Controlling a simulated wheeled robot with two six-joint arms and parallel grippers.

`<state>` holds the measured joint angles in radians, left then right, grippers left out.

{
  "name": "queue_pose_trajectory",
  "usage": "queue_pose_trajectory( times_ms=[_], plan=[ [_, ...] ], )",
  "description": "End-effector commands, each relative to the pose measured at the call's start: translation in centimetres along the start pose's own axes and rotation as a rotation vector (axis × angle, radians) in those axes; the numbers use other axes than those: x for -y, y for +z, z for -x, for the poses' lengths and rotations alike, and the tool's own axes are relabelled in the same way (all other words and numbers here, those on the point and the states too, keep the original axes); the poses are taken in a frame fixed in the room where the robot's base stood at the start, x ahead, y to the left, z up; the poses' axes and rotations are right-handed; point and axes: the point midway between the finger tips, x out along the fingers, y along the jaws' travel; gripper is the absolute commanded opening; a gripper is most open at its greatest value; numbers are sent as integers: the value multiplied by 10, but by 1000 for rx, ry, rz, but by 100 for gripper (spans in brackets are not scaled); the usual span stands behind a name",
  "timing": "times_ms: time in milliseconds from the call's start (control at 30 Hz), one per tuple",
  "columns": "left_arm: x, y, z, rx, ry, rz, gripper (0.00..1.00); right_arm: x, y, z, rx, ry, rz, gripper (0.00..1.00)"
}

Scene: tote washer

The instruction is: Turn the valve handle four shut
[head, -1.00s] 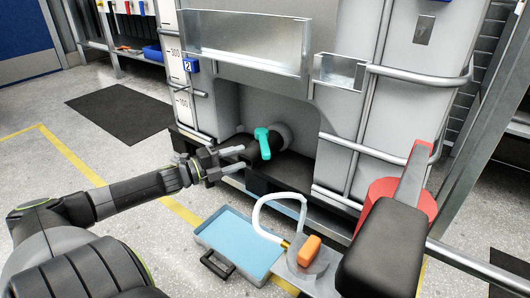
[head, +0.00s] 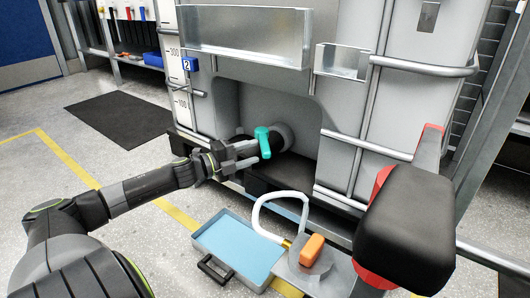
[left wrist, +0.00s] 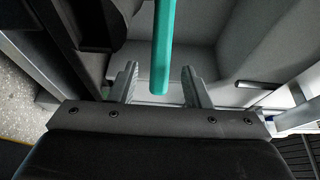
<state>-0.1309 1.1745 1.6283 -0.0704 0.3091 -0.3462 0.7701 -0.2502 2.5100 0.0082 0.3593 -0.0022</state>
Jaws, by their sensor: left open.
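The teal valve handle (head: 263,142) is on the dark outlet at the bottom of the large grey tank (head: 340,100). A small blue plate marked 2 (head: 189,64) is on the tank's left side; I see no number four. My left gripper (head: 249,153) is open at the handle, its fingers pointing right toward it. In the left wrist view the handle (left wrist: 160,60) hangs down between the two spread fingers (left wrist: 160,82), with a gap on each side. No contact shows. My right gripper is out of view.
A blue tray (head: 237,247) with a black handle lies on the floor below the tank. To its right are a white hose (head: 258,208) and an orange block (head: 312,249). A red and black object (head: 405,225) fills the right foreground. Open floor with a dark mat (head: 120,118) lies left.

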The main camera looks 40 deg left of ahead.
Motion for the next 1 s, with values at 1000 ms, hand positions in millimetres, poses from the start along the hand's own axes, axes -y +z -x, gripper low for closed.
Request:
queue_pose_trajectory(
  times_ms=[1000],
  plan=[
    [1,0,-53,2,-3,1,44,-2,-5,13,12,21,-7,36]
  ],
)
